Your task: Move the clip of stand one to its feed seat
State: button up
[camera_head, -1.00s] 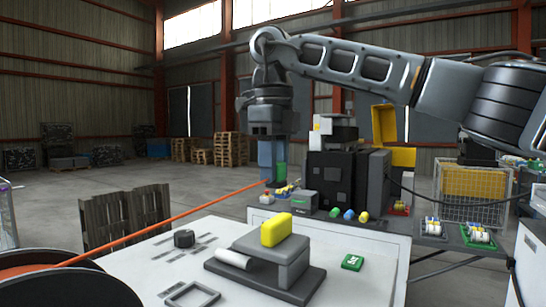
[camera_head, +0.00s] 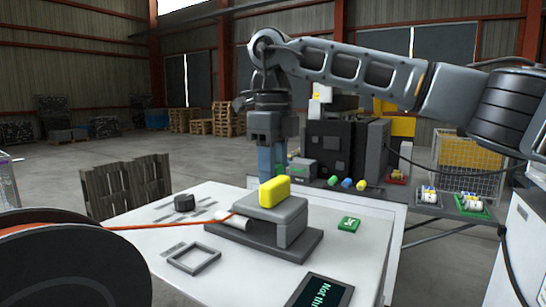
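A grey stand (camera_head: 293,238) with a raised block and a yellow piece (camera_head: 275,191) on top sits on the white table (camera_head: 222,283). A white roller (camera_head: 231,223) shows at its left side. An orange line (camera_head: 160,228) runs from the reel at the left to the left edge of the grey block, where I lose it. My gripper (camera_head: 268,172) points down behind the yellow piece. Its fingertips are partly hidden, and I cannot tell whether they hold anything. I cannot pick out the clip or the feed seat for certain.
A dark reel (camera_head: 75,270) fills the lower left. A back bench holds coloured cylinders and dark boxes (camera_head: 335,150).

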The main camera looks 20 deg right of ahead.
jog(key=shift+f+b, duration=0.85)
jog(key=shift+f, duration=0.9)
jog(key=o, duration=1.1)
notch_tip(320, 180, up, 8)
jog(key=shift+f+b, duration=0.1)
jog(key=shift+b, duration=0.6)
